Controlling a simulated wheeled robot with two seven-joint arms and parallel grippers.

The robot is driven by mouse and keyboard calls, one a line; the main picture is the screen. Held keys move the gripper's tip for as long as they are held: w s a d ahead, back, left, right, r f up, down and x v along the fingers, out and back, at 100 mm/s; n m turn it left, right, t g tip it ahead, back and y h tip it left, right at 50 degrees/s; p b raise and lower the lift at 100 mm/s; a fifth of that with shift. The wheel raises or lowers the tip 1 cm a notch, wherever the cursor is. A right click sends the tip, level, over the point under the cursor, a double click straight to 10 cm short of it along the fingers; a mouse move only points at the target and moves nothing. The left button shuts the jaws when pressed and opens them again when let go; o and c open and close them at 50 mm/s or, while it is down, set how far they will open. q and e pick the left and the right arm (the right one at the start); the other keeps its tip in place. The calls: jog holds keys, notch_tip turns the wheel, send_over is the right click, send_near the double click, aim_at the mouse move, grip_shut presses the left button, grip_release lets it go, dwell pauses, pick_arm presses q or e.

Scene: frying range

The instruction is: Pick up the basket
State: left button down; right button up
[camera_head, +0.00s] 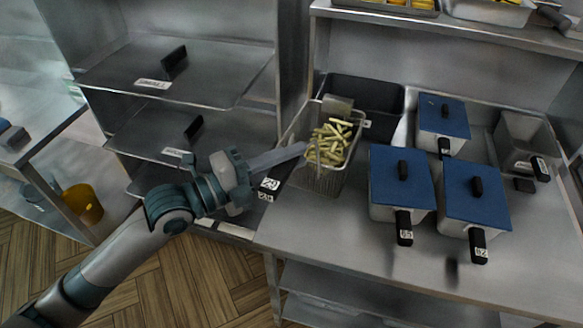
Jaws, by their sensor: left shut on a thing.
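The wire basket (318,178) holds pale yellow fries (331,142) and stands on the steel counter near its left edge, in front of a dark fryer well. My left gripper (243,178) comes in from the lower left and is shut on the basket handle; the exact contact is partly hidden by the gripper. The basket looks upright. I cannot tell whether its bottom touches the counter. My right gripper is not in view.
Several pans with blue lids, such as this one (400,180), stand right of the basket with handles toward the front. A dark empty well (375,92) lies behind it. Steel shelves (180,75) stand at left. The front counter (340,225) is clear.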

pick_arm(q)
notch_tip(320, 180, up, 7)
jog(key=shift+f+b, duration=0.1)
jog(key=shift+b, duration=0.6)
